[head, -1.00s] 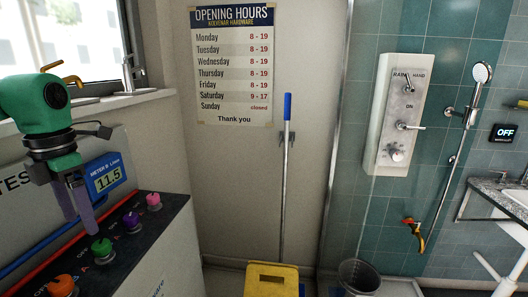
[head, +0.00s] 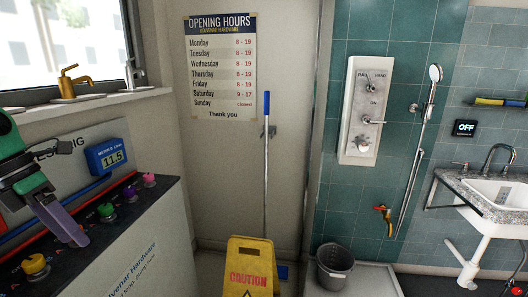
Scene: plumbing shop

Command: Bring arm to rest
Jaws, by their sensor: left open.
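My left arm comes in from the left edge in green and dark grey. My left gripper (head: 68,226) has purple fingers and is over the black top of the test rig (head: 124,250), to the left of the green knob (head: 106,211). It is open and holds nothing that I can see. The rig's top has a yellow knob (head: 35,266), a purple knob (head: 130,193) and a pink knob (head: 149,180). A blue meter (head: 107,155) reads 11.5. My right gripper is not in view.
A yellow caution sign (head: 250,268) stands on the floor near a mop (head: 266,170) against the wall. A grey bucket (head: 333,264) is by the shower panel (head: 366,110). A sink (head: 505,193) is at the right. The window sill (head: 85,103) holds taps.

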